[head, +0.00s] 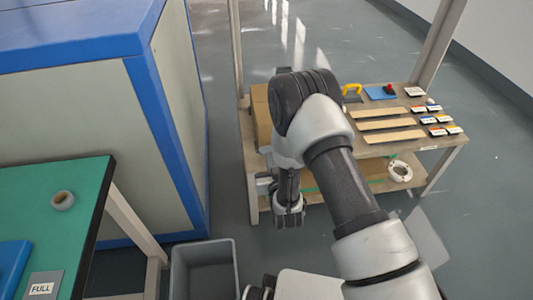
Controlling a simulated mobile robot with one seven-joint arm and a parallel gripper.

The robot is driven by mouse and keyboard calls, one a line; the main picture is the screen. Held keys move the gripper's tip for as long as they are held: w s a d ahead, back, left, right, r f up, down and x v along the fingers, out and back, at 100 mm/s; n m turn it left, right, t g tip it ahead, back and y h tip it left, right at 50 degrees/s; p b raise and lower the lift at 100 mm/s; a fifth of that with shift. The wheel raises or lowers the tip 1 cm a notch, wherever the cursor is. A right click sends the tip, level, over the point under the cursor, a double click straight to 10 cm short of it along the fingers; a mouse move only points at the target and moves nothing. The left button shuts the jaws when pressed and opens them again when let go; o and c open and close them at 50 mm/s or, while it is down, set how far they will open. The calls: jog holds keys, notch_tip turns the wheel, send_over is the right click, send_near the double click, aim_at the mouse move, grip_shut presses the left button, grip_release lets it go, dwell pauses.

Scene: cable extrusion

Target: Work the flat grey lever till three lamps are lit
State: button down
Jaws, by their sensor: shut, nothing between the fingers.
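I cannot pick out the flat grey lever or any lamp in the head view; my arm hides part of the middle of the scene. My gripper (289,221) points down at the end of my bent arm, in front of the left end of the wooden workbench (449,148). It is small and dark here, and its fingers are shut with nothing between them.
The workbench carries a yellow handle (352,90), a blue plate (380,93), strips and label cards. A blue-edged cabinet (178,110) stands left of my arm. A green table (85,200) is nearer left, beside an empty grey bin (204,272). Floor beyond is clear.

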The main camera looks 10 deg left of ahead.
jog(key=b, duration=0.3)
send_over(266, 148)
jog(key=s+d, duration=0.1)
jog(key=s, duration=0.3)
notch_tip(266, 148, down, 3)
jog(key=shift+w+a+f, duration=0.15)
jog(key=shift+w+f, duration=0.05)
jog(key=shift+f, duration=0.75)
jog(key=shift+f+b, duration=0.4)
jog(key=shift+f, duration=0.4)
